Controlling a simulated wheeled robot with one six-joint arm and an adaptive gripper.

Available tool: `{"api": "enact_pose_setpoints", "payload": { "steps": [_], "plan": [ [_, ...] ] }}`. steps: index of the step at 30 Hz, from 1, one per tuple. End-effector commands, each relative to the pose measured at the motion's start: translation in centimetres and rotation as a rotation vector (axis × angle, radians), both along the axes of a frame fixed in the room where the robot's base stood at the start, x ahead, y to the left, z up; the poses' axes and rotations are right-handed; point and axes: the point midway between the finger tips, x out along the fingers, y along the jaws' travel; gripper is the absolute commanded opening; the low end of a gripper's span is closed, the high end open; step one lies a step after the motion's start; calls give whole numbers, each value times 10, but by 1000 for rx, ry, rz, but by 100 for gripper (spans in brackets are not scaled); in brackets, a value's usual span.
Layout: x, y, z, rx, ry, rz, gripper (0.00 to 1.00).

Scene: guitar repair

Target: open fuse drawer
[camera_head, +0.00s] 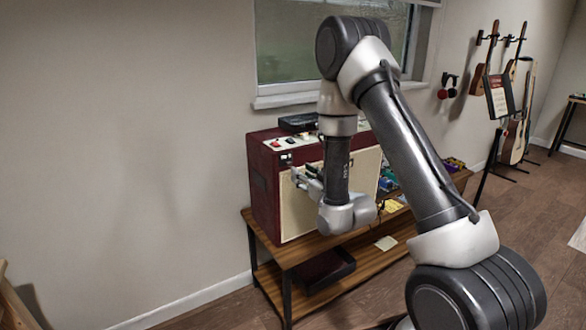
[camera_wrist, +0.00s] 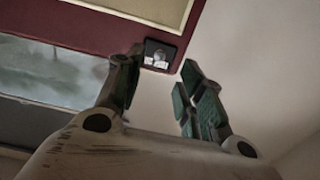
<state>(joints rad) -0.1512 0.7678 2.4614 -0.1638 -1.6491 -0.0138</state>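A dark red amplifier cabinet (camera_head: 262,190) with a cream panel stands on the wooden bench. A small black plate with a pale insert (camera_wrist: 159,55) sits near the corner of the cabinet in the wrist view; I cannot tell the fuse drawer apart within it. A small dark fitting (camera_head: 286,158) shows at the cabinet's upper left in the head view. My gripper (camera_head: 304,178) is close to the cabinet's face, partly hidden by my arm. In the wrist view my gripper (camera_wrist: 162,70) is open, its green-padded fingers apart on either side of the plate, with nothing between them.
A black box (camera_head: 299,122) lies on top of the cabinet. A dark tray (camera_head: 325,268) is on the bench's lower shelf. Small coloured items (camera_head: 388,181) lie to the right of the cabinet. Guitars (camera_head: 516,140) and a stand are far right. The left wall is bare.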

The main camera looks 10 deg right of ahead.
Motion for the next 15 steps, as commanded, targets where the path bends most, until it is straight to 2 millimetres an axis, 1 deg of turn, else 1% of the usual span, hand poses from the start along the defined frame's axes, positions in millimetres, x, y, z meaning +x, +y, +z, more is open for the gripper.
{"api": "enact_pose_setpoints", "payload": {
  "steps": [5,9,12,15],
  "plan": [
    [21,7,3,3,-13,1,38],
    [44,15,3,3,-10,0,38],
    [58,19,2,3,-10,0,38],
    [68,22,2,3,-10,0,38]
  ]
}}
